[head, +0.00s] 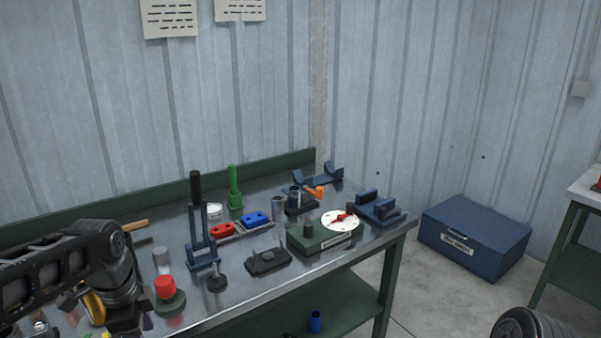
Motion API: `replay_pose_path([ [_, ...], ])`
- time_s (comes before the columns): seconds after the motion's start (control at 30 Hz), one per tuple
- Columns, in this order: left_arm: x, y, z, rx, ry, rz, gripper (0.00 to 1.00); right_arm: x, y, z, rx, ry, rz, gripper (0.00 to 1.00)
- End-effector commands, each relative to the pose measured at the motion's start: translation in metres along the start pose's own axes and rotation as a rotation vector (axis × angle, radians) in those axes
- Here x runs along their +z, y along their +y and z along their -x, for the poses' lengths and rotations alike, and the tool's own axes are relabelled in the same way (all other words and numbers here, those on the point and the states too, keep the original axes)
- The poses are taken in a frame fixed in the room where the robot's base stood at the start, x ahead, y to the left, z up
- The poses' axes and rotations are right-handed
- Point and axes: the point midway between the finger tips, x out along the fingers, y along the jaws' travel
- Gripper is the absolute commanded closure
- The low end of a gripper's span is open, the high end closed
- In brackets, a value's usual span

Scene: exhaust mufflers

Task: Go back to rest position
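My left arm reaches in from the left over the near left end of the metal workbench (215,310). Its wrist points down, and the dark gripper body (126,318) is at the bottom edge of the head view. Its fingertips are hidden or cut off, so I cannot see whether it is open or holds anything. My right gripper is not in view.
Close right of the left wrist stands a red-topped button (166,288) on a green base. Beyond are a black-handled lever clamp (200,225), a green-based dial fixture (325,236) and blue clamp blocks (380,208). A blue toolbox (474,238) sits on the floor.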

Motion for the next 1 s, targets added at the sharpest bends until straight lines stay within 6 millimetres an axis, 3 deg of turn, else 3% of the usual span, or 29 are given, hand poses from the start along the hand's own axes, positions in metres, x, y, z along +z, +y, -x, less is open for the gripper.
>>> replay_pose_path([
  [0.17, -0.023, -0.020, -0.011, -0.096, 0.084, 0.165, 0.46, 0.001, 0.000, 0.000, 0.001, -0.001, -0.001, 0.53],
  [0.27, -0.042, -0.030, -0.027, -0.137, 0.150, 0.283, 0.46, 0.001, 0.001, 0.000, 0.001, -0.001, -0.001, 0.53],
  [0.37, -0.067, -0.034, -0.055, -0.151, 0.226, 0.421, 0.46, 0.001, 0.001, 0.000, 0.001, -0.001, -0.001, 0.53],
  [0.47, -0.096, -0.029, -0.098, -0.135, 0.311, 0.597, 0.46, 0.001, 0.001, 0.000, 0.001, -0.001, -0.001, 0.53],
  [0.53, -0.118, -0.014, -0.140, -0.096, 0.371, 0.757, 0.46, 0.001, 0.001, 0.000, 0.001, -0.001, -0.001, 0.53],
  [0.67, -0.149, 0.044, -0.226, 0.020, 0.428, 1.075, 0.46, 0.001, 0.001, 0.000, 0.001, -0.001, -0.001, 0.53],
  [0.8, -0.155, 0.134, -0.296, 0.146, 0.375, 1.315, 0.46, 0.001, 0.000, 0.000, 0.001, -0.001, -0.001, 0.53],
  [0.9, -0.151, 0.198, -0.325, 0.223, 0.292, 1.377, 0.46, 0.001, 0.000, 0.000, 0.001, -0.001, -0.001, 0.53],
  [1.0, -0.146, 0.248, -0.340, 0.294, 0.206, 1.374, 0.46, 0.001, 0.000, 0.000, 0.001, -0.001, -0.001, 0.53],
])
